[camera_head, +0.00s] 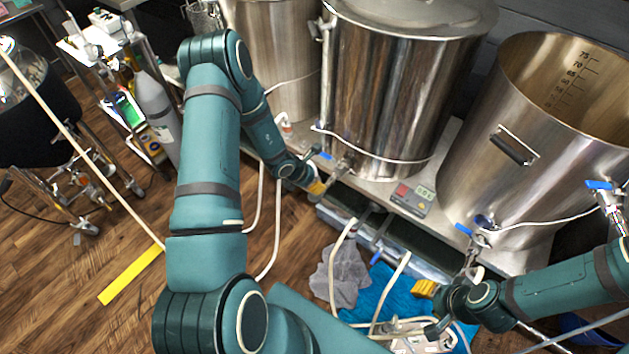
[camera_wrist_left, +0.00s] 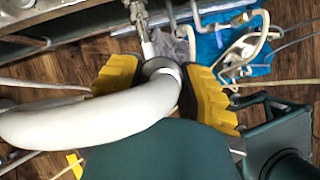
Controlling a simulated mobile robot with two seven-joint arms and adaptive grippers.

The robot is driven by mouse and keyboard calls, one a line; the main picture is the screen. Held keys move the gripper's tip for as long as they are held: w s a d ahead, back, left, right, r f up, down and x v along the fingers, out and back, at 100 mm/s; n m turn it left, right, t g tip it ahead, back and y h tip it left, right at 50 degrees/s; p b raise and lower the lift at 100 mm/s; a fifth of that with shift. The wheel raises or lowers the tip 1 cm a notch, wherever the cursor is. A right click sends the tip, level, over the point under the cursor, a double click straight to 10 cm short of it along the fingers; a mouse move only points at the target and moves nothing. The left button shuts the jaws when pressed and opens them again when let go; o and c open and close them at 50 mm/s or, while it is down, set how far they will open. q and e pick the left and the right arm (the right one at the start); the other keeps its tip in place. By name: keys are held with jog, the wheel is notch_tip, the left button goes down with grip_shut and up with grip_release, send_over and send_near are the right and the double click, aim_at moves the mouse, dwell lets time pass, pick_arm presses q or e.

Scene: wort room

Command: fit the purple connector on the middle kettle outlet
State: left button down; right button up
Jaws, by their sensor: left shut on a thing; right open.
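The middle kettle (camera_head: 390,95) is shiny steel, and its outlet (camera_head: 340,172) with a blue-handled valve (camera_head: 325,155) sticks out low at its front left. My left gripper (camera_head: 317,187) is right at this outlet. In the left wrist view, its yellow fingers (camera_wrist_left: 160,80) are shut around a pale connector (camera_wrist_left: 160,67) on a thick white hose (camera_wrist_left: 95,122). The metal outlet (camera_wrist_left: 140,15) lies in line beyond the connector; I cannot tell whether they are joined, and purple is not clear. My right gripper (camera_head: 432,308) is open, low at front right, over the hoses.
A right kettle (camera_head: 545,130), open on top, has its own blue-handled valve. A small scale display (camera_head: 412,198) sits on the stand between the kettles. A grey cloth (camera_head: 340,272), a blue cloth (camera_head: 385,295) and loose hoses lie below. A cart (camera_head: 125,95) stands at left.

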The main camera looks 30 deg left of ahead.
pick_arm(q)
jog(key=shift+f+b, duration=1.3)
jog(key=shift+f, duration=0.05)
dwell(0.3)
jog(key=c, duration=0.6)
grip_release()
jog(key=shift+r, duration=0.1)
jog(key=v, duration=1.2)
